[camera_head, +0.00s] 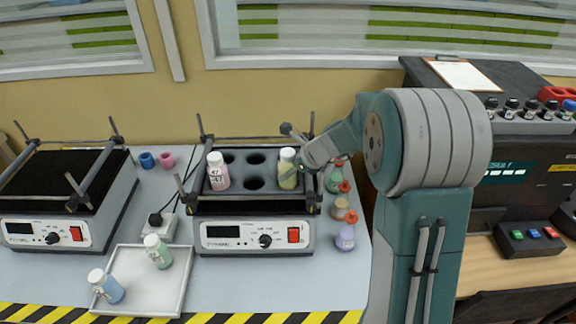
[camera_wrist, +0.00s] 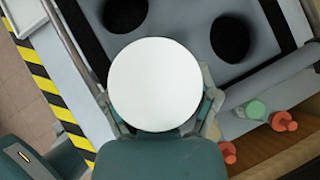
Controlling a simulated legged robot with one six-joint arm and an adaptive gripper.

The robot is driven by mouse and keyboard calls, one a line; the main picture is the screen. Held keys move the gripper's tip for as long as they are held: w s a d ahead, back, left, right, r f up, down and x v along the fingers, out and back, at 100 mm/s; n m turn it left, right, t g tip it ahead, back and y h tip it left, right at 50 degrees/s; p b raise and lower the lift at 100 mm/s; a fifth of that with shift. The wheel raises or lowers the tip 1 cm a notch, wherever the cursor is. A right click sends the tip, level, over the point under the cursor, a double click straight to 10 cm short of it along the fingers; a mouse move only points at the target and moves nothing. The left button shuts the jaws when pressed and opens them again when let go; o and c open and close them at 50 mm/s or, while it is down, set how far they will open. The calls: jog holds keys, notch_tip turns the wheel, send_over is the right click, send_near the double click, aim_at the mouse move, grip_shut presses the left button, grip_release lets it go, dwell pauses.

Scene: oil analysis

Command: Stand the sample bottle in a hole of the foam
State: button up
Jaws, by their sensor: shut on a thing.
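The sample bottle (camera_head: 287,175), yellow-green with a white cap, is upright at the right side of the foam. My gripper (camera_head: 290,172) is shut on it from the right. In the wrist view, the white cap (camera_wrist: 155,85) fills the middle between the fingers of my gripper (camera_wrist: 163,120) and hides the bottle's body and base. I cannot tell whether the base is inside a hole. The grey foam (camera_head: 242,170) lies in the middle shaker. Its empty dark holes show in the wrist view, one at the right (camera_wrist: 230,38) and one at the top (camera_wrist: 125,12).
A pink bottle (camera_head: 217,172) stands at the foam's left. Green (camera_head: 157,251) and blue (camera_head: 106,286) bottles are on the white tray (camera_head: 131,304). Several bottles, including a purple one (camera_head: 345,237), stand right of the shaker (camera_head: 220,212). Rods rise at its corners.

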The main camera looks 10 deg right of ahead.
jog(key=shift+f, duration=0.5)
dwell(0.4)
jog(key=o, duration=1.1)
jog(key=v, duration=1.2)
jog(key=s+a+r+n+h, duration=0.1)
jog(key=s+r+n+h, duration=0.1)
jog(key=s+n, duration=0.6)
jog(key=s+a+r+n+h, duration=0.2)
jog(key=s+n, duration=0.7)
jog(key=s+a+r+n+h, duration=0.1)
jog(key=s+r+n+h, duration=0.1)
jog(key=s+n, duration=0.6)
jog(key=shift+s+a+n+t, duration=0.2)
jog(key=shift+s+n+t, duration=0.1)
jog(key=shift+s, duration=0.05)
